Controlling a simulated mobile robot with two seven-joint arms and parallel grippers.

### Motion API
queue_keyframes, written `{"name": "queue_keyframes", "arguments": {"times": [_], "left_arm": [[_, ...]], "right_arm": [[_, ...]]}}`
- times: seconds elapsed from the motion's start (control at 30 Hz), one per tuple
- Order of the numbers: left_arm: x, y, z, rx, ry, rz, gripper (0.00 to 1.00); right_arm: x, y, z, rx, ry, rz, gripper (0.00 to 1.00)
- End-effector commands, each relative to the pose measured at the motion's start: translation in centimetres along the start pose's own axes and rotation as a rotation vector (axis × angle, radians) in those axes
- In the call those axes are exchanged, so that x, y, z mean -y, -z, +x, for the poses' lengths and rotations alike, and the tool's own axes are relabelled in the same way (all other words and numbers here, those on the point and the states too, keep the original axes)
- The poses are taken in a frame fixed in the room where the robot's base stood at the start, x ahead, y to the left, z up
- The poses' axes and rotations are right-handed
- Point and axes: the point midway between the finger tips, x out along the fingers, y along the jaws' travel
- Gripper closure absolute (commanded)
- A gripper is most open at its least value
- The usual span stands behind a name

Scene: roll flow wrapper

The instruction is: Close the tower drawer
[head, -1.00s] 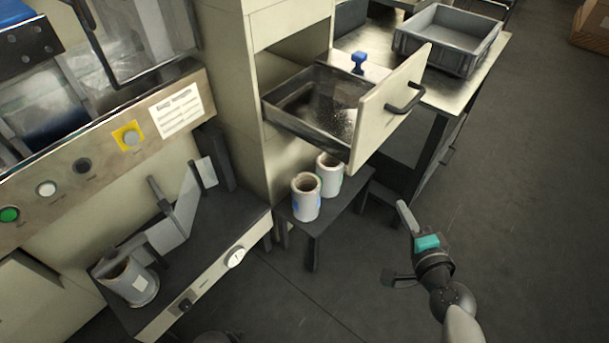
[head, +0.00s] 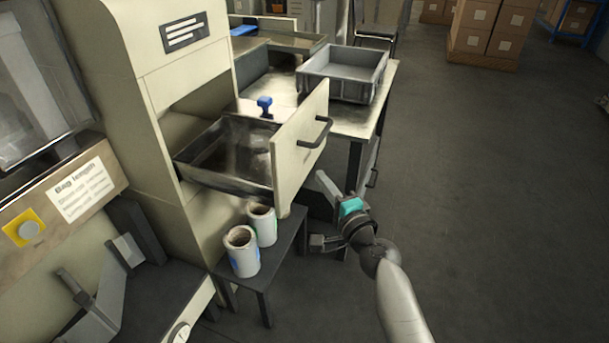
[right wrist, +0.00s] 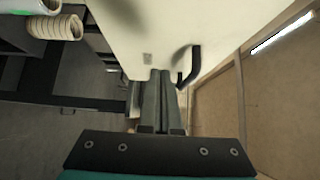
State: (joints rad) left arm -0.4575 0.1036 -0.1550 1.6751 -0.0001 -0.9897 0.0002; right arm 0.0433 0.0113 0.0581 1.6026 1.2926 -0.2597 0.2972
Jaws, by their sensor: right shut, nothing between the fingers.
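The tower drawer (head: 231,150) is pulled out of the cream tower (head: 185,55) and stands open, with its dark metal tray showing. Its cream front (head: 288,150) carries a black bar handle (head: 318,133). In the right wrist view the drawer front (right wrist: 190,25) fills the upper middle, with the handle (right wrist: 190,66) just right of my fingertips. My right gripper (head: 326,185) is shut and empty, below and right of the drawer front. It also shows in the right wrist view (right wrist: 158,78), pointing toward the front; contact cannot be told. My left gripper is out of view.
Two white rolls (head: 243,252) stand on a small dark stool (head: 288,238) below the drawer. A table behind holds a grey bin (head: 343,75) and a blue-handled stamp (head: 265,104). The floor on the right is clear, with cartons (head: 492,30) far back.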

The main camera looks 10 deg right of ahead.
Motion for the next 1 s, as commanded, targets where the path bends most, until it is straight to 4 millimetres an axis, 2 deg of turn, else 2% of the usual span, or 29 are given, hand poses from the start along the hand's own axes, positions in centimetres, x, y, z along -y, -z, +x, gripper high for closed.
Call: {"name": "queue_keyframes", "arguments": {"times": [0.1, 0.3, 0.53, 1.0], "left_arm": [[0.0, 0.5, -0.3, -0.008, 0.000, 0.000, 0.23], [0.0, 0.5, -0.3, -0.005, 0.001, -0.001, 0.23], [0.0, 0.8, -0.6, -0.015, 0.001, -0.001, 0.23], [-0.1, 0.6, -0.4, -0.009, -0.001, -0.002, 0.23]], "right_arm": [[0.0, -0.5, 1.7, 0.002, 0.001, 0.004, 1.00], [0.0, -2.3, 3.5, 0.000, 0.000, 0.002, 1.00], [0.0, -2.9, 4.0, 0.000, 0.000, -0.001, 1.00], [-0.1, -2.3, 4.4, 0.000, 0.000, -0.002, 1.00]]}}
